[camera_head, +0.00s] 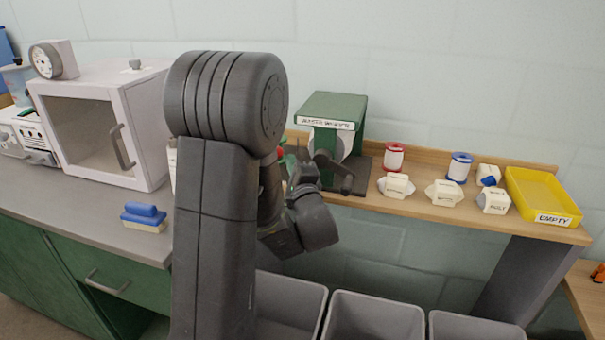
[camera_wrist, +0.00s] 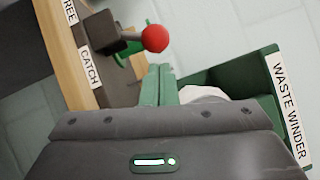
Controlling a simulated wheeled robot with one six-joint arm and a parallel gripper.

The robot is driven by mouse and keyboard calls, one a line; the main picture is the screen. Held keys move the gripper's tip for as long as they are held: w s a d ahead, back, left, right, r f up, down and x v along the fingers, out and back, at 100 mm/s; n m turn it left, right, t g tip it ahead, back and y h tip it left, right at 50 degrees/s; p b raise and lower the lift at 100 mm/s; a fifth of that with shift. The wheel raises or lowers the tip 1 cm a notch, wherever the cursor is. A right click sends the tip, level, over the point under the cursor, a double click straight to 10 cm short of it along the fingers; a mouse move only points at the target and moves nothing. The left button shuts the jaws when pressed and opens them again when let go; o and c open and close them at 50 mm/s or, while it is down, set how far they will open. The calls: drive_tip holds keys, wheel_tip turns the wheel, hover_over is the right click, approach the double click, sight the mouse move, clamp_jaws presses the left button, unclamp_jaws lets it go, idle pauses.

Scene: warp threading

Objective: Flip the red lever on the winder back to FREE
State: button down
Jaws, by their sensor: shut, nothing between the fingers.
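The winder (camera_head: 333,112) is a green box on the wooden shelf; its sign reads WASTE WINDER in the wrist view (camera_wrist: 288,105). The lever's red ball knob (camera_wrist: 154,38) sits on a short stem from a dark block (camera_wrist: 105,38). I cannot tell which label the lever leans toward. My gripper (camera_wrist: 160,84) is shut and empty, its green fingertips together just below the knob in the picture, seemingly apart from it. My arm mostly hides the gripper in the head view.
The shelf also holds a red spool (camera_head: 394,157), a blue spool (camera_head: 460,166), several white labelled blocks and a yellow EMPTY tray (camera_head: 545,195). Grey bins (camera_head: 375,315) stand below. A white cabinet (camera_head: 105,120) and a blue brush (camera_head: 145,215) are on the left counter.

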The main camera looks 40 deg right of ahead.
drive_tip(key=shift+w+a+r, duration=0.15)
drive_tip(key=shift+w+a, duration=0.05)
drive_tip(key=shift+w, duration=0.25)
drive_tip(key=shift+r, duration=0.1)
drive_tip(key=shift+w+a+r+n+p, duration=0.1)
drive_tip(key=shift+r+n+p, duration=0.05)
drive_tip(key=shift+n+p, duration=0.25)
